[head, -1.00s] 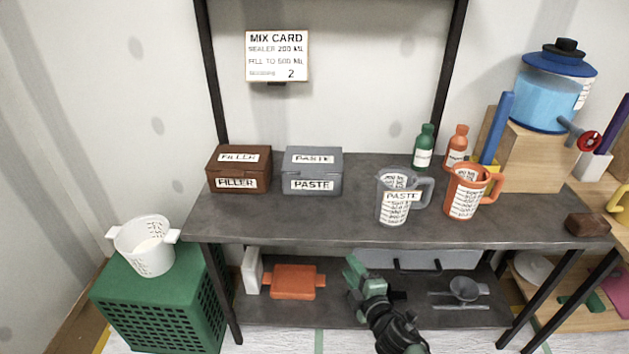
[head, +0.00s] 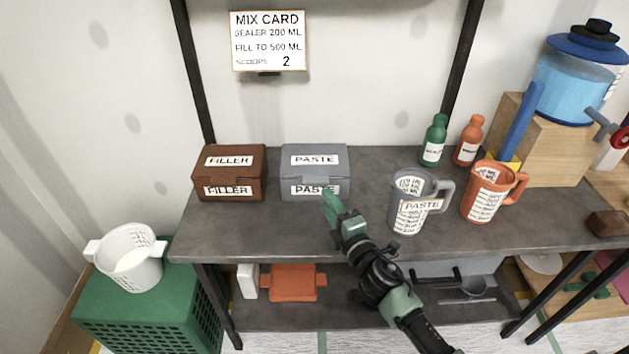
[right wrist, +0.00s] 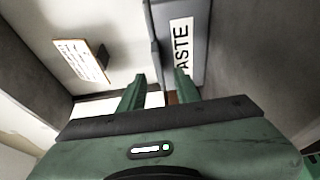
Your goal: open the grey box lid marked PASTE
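The grey box (head: 302,186) marked PASTE stands at the back left of the dark bench, its lid (head: 316,157) down. My right gripper (head: 332,202) is in front of the box's lower right front and covers the end of its front label. In the right wrist view the box (right wrist: 180,38) lies just beyond the fingertips, its label turned sideways. The two green fingers (right wrist: 158,88) are apart with nothing between them. I cannot tell whether a finger touches the box. My left gripper is not in view.
A brown FILLER box (head: 228,175) stands left of the grey box. A grey PASTE jug (head: 405,215) and an orange jug (head: 487,192) stand to the right, with green (head: 433,142) and orange (head: 468,143) bottles behind. The mix card (head: 268,41) hangs above.

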